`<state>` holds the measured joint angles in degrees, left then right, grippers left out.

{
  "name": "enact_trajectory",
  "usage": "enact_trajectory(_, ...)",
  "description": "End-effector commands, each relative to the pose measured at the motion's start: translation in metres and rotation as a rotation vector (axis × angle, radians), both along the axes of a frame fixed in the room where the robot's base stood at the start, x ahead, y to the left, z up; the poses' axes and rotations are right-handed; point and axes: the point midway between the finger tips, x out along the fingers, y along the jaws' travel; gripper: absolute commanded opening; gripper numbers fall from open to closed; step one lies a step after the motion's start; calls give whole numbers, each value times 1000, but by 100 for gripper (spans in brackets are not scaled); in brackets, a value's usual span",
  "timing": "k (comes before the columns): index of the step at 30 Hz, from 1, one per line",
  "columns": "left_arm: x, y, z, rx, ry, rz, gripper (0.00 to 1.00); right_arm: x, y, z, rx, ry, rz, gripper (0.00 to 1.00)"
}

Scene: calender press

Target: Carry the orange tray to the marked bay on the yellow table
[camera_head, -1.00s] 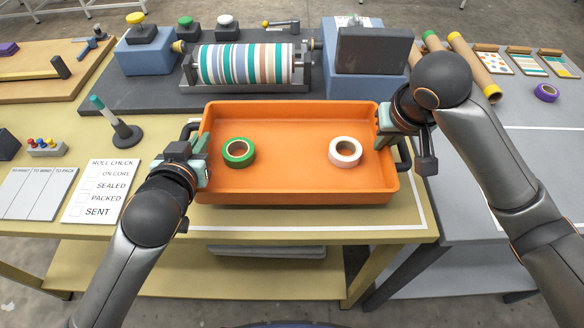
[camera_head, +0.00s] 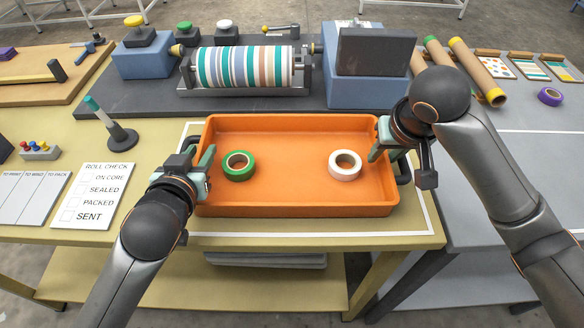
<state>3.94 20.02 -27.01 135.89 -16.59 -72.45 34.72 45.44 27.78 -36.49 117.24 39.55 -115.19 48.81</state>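The orange tray (camera_head: 290,209) sits level on the yellow table (camera_head: 330,244), inside the white marked outline (camera_head: 320,235). The outline shows in front of it, on its right and at its back left corner. A green tape roll (camera_head: 239,166) and a white tape roll (camera_head: 345,165) lie in the tray.
The calender press with its striped roll (camera_head: 245,66) stands behind the tray. A checklist card (camera_head: 92,196) and a dark stand with a teal tip (camera_head: 120,136) are to the left. A grey table (camera_head: 480,185) adjoins on the right, with a purple tape roll (camera_head: 550,96).

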Motion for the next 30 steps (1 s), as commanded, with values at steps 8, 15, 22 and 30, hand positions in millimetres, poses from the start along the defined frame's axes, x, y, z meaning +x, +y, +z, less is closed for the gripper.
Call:
enact_trajectory(8, 1, 0, 40, -5, -9, 1, 35, 0, 0, 0, 1, 0, 0, 35)
enact_trajectory(15, 0, 0, 82, -4, -8, -1, 35, 0, 0, 0, 1, 0, 1, 35)
enact_trajectory(22, 0, 0, 99, 0, -4, -1, 35, 0, 0, 0, 1, -1, 1, 35)
enact_trajectory(30, 0, 0, 100, 0, -1, 0, 35, -5, 0, 20, -2, -11, 5, 35)
